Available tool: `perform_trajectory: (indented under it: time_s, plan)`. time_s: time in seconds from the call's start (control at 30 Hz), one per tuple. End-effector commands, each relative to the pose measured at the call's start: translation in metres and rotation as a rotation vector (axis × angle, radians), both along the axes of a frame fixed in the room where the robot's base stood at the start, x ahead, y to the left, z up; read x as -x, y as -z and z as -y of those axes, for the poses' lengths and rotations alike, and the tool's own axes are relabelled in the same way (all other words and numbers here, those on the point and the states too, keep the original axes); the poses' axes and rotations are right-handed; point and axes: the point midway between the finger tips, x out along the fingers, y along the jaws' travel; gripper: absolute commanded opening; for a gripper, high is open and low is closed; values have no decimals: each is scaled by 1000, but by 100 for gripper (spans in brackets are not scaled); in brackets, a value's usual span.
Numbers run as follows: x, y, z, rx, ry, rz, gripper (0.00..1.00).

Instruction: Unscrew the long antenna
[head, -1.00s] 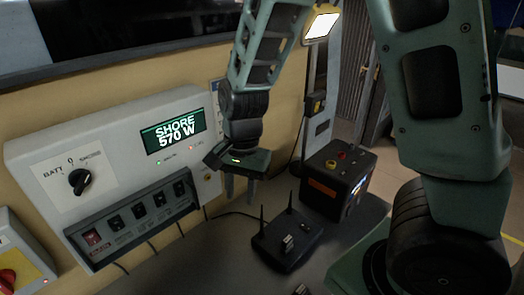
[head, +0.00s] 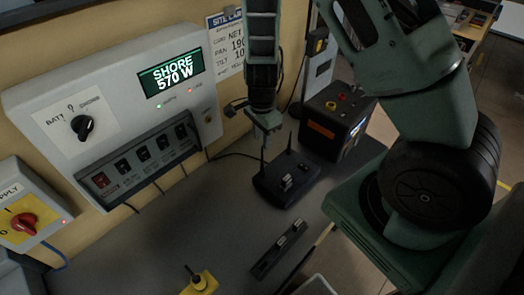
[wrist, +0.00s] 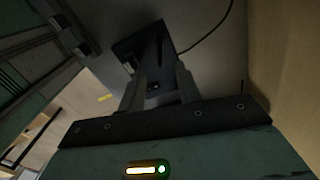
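A dark router box (head: 286,182) stands on the grey counter with two thin black antennas. The left antenna (head: 263,162) looks the longer one; its top is close to my gripper's fingers and may be partly hidden. The right antenna (head: 290,141) stands at the back right corner. My gripper (head: 268,139) points down just above the router's back left side. In the wrist view my gripper (wrist: 157,78) has its fingers apart, with the router (wrist: 135,47) beyond them. I cannot tell whether an antenna lies between the fingers.
A black box with coloured knobs (head: 333,118) stands right behind the router. A wall panel (head: 115,112) reads SHORE 570 W. A black strip (head: 278,250) and a yellow item (head: 199,281) lie in front. The counter left of the router is mostly clear.

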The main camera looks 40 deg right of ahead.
Motion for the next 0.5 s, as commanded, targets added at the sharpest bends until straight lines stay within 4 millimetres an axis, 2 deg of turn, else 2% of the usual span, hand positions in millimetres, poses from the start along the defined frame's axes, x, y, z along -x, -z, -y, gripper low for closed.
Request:
perform_trajectory:
  time_s: [0.03,0.2,0.5]
  plan:
    - [1,11,1,-1,3,-5,34]
    - [1,39,0,-2,2,-4,34]
    - [0,65,0,-1,-1,0,34]
